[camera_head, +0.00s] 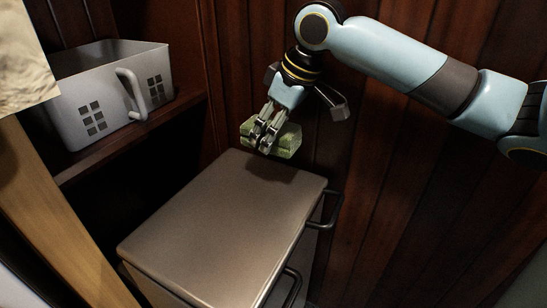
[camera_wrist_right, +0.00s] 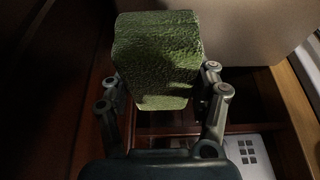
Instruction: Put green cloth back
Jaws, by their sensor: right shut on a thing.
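The green cloth (camera_head: 289,140) is a folded, thick block with a rough texture. My right gripper (camera_head: 264,140) is shut on it and holds it above the far end of the cabinet top, near the wood panels. In the right wrist view, the cloth (camera_wrist_right: 156,58) fills the space between the two fingers and hides part of what lies behind. A shadow lies on the cabinet top below it, and the cloth looks apart from the surface. My left gripper is not in view.
A grey-brown cabinet (camera_head: 215,230) with dark handles has a bare, clear top. A white basket (camera_head: 100,98) with a handle stands on a dark wooden shelf (camera_head: 135,133) at left. A wood-paneled wall (camera_head: 370,170) rises close behind the arm. A pale cloth-like thing (camera_head: 22,65) shows at far left.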

